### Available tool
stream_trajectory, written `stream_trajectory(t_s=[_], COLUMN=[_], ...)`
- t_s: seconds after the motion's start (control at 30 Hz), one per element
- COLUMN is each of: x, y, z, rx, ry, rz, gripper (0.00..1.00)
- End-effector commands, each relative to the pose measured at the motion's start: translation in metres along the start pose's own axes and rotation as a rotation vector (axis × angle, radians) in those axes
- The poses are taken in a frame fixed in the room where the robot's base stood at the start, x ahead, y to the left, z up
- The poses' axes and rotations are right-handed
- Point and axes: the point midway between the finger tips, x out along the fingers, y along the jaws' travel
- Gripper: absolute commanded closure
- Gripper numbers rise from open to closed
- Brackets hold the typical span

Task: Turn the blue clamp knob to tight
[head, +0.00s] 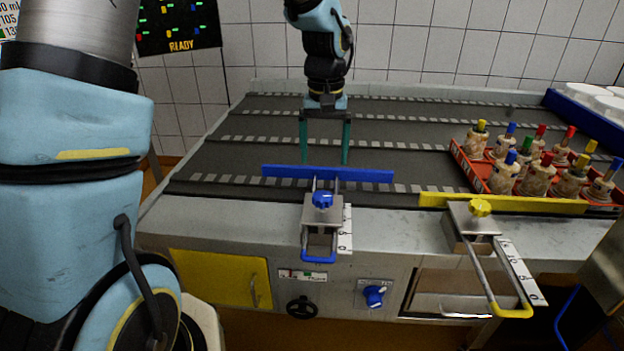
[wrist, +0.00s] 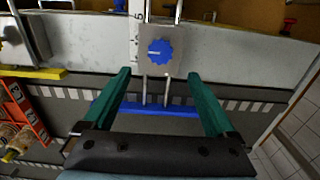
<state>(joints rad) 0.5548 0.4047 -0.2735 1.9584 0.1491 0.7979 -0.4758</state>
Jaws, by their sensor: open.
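The blue clamp knob (head: 322,199) sits on top of a grey metal clamp block (head: 315,214) at the table's front edge, below the blue guide bar (head: 345,174). In the wrist view the knob (wrist: 160,52) shows face-on with a pale line pointing left. My gripper (head: 325,160) has two green fingers, spread wide with nothing between them. It hangs above the belt, behind the guide bar and knob. In the wrist view the fingertips (wrist: 158,74) lie to either side of the knob's line, short of it and apart from it.
A yellow clamp knob (head: 480,207) with a yellow guide bar (head: 430,200) is to the right. Another blue knob (head: 373,296) is on the front panel, near a black handwheel (head: 302,307).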

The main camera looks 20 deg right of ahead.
Motion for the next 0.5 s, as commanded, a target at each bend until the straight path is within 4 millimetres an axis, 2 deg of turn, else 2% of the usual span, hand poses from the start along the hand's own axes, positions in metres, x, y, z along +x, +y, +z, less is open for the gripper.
stream_trajectory(t_s=[0.17, 0.5], x=[0.021, 0.082], y=[0.0, 0.0], z=[0.001, 0.001], rx=[0.001, 0.001], ry=[-0.005, -0.004], rz=[-0.001, 0.0], gripper=[0.09, 0.09])
